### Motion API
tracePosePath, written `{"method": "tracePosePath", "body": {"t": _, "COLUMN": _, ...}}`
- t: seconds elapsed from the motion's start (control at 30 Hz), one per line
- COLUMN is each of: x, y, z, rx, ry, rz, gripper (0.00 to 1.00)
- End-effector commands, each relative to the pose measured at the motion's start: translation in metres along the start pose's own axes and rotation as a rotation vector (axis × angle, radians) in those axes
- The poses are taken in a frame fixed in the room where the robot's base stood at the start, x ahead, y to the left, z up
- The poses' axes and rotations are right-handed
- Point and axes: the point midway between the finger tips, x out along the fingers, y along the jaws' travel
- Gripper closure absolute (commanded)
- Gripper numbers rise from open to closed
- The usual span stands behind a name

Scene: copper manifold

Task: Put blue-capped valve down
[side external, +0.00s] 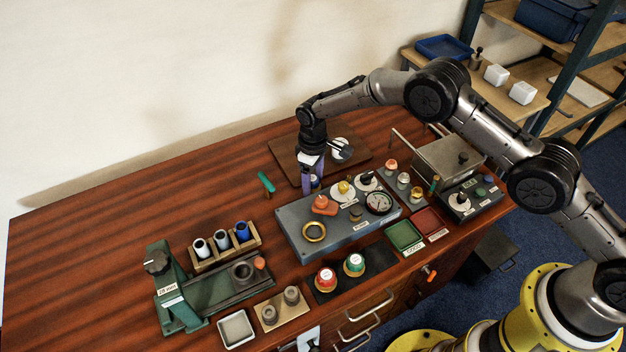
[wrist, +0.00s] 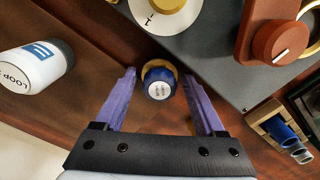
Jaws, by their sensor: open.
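The blue-capped valve (wrist: 159,88) has a round blue cap with a white label and a brass-coloured part below. In the wrist view it sits between the two purple fingers of my gripper (wrist: 160,78), with a gap visible on each side. My gripper is open. In the side view my gripper (side external: 310,184) is low over the back edge of the grey panel, and the valve (side external: 315,183) is a small dark blue shape beside the fingers, partly hidden. It appears upright on the brown surface just behind the panel; its exact contact underneath is hidden.
The grey panel (side external: 292,222) with knobs and a gauge lies in front of my gripper. A white labelled cylinder (wrist: 38,65) stands to the left in the wrist view. A wooden rack (side external: 205,263) holds several tubes. Open table lies at the left back.

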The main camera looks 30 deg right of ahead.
Motion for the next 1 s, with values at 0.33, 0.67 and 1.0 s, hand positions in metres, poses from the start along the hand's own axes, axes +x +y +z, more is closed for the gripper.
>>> {"method": "tracePosePath", "body": {"t": 0.33, "x": -0.064, "y": 0.0, "z": -0.001, "rx": 0.0, "ry": 0.005, "rz": 0.001, "gripper": 0.28}}
{"method": "tracePosePath", "body": {"t": 0.67, "x": -0.113, "y": 0.0, "z": -0.001, "rx": 0.0, "ry": 0.002, "rz": 0.001, "gripper": 0.28}}
{"method": "tracePosePath", "body": {"t": 1.0, "x": -0.121, "y": 0.0, "z": 0.0, "rx": 0.0, "ry": 0.001, "rz": 0.0, "gripper": 0.28}}
